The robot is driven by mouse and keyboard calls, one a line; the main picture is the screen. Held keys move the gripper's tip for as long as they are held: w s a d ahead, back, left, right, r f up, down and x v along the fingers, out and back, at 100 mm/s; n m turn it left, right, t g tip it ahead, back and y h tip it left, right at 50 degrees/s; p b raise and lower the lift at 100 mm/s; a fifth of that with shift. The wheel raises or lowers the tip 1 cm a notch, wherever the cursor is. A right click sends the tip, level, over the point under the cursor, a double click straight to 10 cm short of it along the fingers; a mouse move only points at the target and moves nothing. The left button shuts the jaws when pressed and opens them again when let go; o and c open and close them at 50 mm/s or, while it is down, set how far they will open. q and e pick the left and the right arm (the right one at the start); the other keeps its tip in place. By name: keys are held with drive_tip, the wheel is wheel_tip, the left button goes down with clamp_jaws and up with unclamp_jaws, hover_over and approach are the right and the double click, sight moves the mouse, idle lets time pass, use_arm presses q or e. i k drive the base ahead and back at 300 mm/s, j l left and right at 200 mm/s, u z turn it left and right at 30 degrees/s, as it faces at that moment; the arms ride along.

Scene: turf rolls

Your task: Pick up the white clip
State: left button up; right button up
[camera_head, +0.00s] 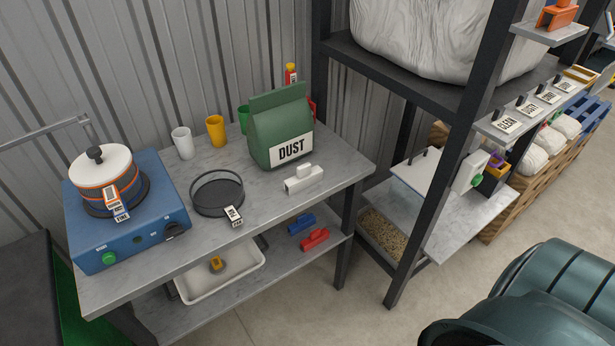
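The white clip (303,178) lies on the grey table top (260,212), in front of the green bag (280,127) labelled DUST. It is a long white bar with a raised part on top, and it sits a little apart from the bag, near the table's right front edge. Nothing covers it. Neither of my grippers shows in the head view.
Cups (182,143) stand behind. Blue (301,223) and red (315,239) clips lie on the lower shelf. A dark rack post (408,235) stands right.

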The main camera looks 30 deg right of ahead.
sight(306, 176)
drive_tip(key=l+z, duration=0.45)
drive_tip(key=l, duration=1.45)
drive_tip(key=i, duration=0.05)
